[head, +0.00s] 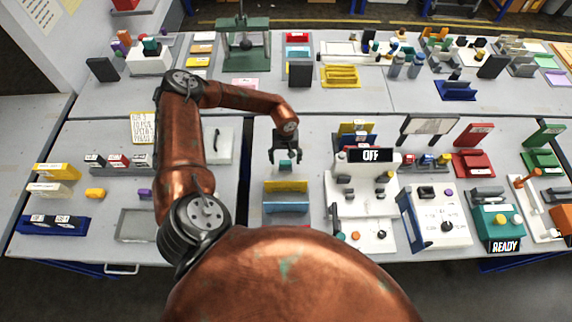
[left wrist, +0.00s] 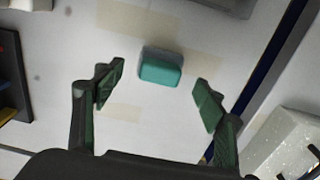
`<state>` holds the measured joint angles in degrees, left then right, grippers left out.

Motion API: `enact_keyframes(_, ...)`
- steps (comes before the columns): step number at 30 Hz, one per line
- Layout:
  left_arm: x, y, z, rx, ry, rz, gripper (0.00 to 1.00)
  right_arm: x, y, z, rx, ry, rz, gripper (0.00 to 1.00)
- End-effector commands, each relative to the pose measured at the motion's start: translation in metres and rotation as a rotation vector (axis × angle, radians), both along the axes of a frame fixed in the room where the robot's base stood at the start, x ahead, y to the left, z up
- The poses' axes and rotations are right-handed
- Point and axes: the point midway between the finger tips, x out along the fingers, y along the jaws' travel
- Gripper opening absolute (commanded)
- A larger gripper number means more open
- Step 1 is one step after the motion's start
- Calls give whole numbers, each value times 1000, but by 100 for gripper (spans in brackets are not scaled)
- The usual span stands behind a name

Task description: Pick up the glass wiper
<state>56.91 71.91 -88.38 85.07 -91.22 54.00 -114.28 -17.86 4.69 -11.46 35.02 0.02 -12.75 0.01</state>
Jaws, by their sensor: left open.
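The glass wiper appears to be the small teal block (left wrist: 160,68) lying on the light tabletop in the left wrist view. It also shows as a small teal piece (head: 286,166) in the head view, just below my left gripper. My left gripper (head: 285,157) is open and empty, pointing down above the block. In the left wrist view its two fingers (left wrist: 158,88) are spread wide, with the block between and slightly beyond the tips, apart from both. My right gripper is not in view.
A yellow and blue holder (head: 286,203) stands in front of the block. A dark gap between tables (head: 245,165) runs to the left. The tabletop around the block is clear.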

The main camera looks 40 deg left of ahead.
Motion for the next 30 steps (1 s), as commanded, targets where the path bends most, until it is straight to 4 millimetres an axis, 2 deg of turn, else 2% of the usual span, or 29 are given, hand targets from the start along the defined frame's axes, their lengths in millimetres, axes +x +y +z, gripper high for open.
enact_keyframes(6, -1, -1, -28, 0, 1, 2, 65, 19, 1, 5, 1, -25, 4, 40)
enact_keyframes(10, -1, -1, -33, 0, 0, 3, 65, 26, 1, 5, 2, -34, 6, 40)
enact_keyframes(15, -1, -1, -32, 0, 0, 2, 65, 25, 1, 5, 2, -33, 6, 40)
enact_keyframes(30, -1, -1, -32, 0, 0, 2, 30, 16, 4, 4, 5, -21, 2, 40)
